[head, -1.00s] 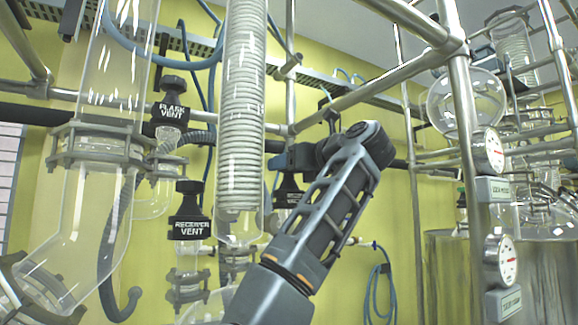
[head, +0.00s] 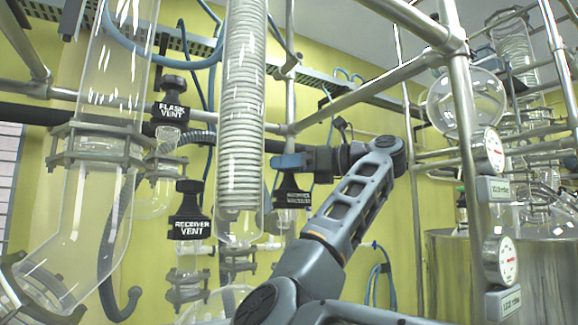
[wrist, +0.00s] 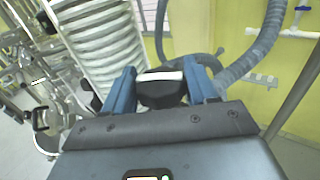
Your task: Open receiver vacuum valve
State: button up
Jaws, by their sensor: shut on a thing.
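The receiver vacuum valve (head: 292,195) has a black knob with a label reading roughly "RECEIVER VACUUM". It stands just right of the coiled glass column in the head view. My gripper (head: 290,161) reaches it from the right, with blue fingers at the top of the knob. In the wrist view, the two blue fingers of my gripper (wrist: 163,92) are on either side of the black knob (wrist: 162,90) and are shut on it. The lower valve body is hidden in the wrist view.
The receiver vent valve (head: 189,212) and flask vent valve (head: 172,104) stand to the left. The coiled glass column (head: 241,110) is close beside my gripper. Metal frame posts (head: 462,140) with gauges (head: 489,152) stand at the right. A blue hose (head: 380,275) hangs below my arm.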

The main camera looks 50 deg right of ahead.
jog(key=n+g+y, duration=0.3)
jog(key=y, duration=0.1)
jog(key=n+g+y, duration=0.3)
jog(key=y, duration=0.1)
jog(key=shift+d, duration=0.15)
jog(key=n+g+y, duration=0.1)
jog(key=n+g, duration=0.1)
jog(key=g, duration=0.1)
jog(key=n+g+y, duration=0.2)
jog(key=n+g, duration=0.1)
jog(key=shift+g, duration=0.4)
jog(key=shift+r+n+g, duration=0.1)
jog(key=shift+n+g, duration=0.4)
jog(key=shift+g, duration=0.1)
jog(key=o, duration=0.9)
jog(key=shift+o, duration=0.2)
jog(key=shift+m+t, duration=0.4)
jog(key=shift+t, duration=0.2)
